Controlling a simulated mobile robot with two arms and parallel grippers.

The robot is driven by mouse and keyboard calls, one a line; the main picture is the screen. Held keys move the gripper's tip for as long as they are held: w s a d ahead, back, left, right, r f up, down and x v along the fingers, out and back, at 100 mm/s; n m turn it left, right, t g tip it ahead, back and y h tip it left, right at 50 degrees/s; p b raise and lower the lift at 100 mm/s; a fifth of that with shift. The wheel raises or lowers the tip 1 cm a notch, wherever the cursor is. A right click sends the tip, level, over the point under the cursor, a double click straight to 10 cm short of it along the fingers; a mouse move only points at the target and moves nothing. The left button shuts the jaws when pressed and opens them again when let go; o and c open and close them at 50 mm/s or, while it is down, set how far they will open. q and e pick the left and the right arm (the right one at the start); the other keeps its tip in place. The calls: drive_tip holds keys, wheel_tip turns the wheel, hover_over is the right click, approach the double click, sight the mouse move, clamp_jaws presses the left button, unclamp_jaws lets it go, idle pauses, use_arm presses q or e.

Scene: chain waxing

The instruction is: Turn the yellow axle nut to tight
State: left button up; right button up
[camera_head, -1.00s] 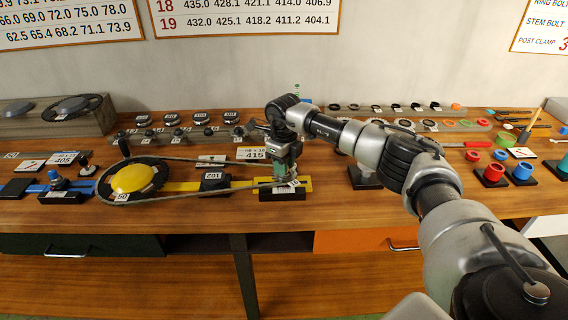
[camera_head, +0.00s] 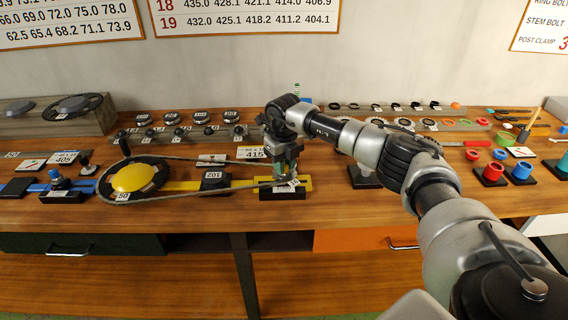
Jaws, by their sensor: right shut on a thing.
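My right gripper (camera_head: 285,178) points down over the yellow rail block (camera_head: 305,184) at the right end of the chain loop. It is shut on the yellow axle nut, which its fingers hide. The chain (camera_head: 215,188) runs from there to the large chainring with a yellow dome (camera_head: 133,177) on the left. A black block marked 201 (camera_head: 215,180) sits on the yellow rail between them. My left gripper is not in view.
A card reading 415 (camera_head: 252,153) stands just behind my right gripper. Black knobs (camera_head: 180,133) line the rack behind. The wooden bench front (camera_head: 200,216) is clear.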

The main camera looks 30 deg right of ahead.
drive_tip(key=shift+r, duration=0.1)
drive_tip(key=o, duration=0.9)
drive_tip(key=shift+o, duration=0.2)
wheel_tip(320, 180, up, 11)
drive_tip(key=b, duration=0.2)
drive_tip(key=shift+f, duration=0.2)
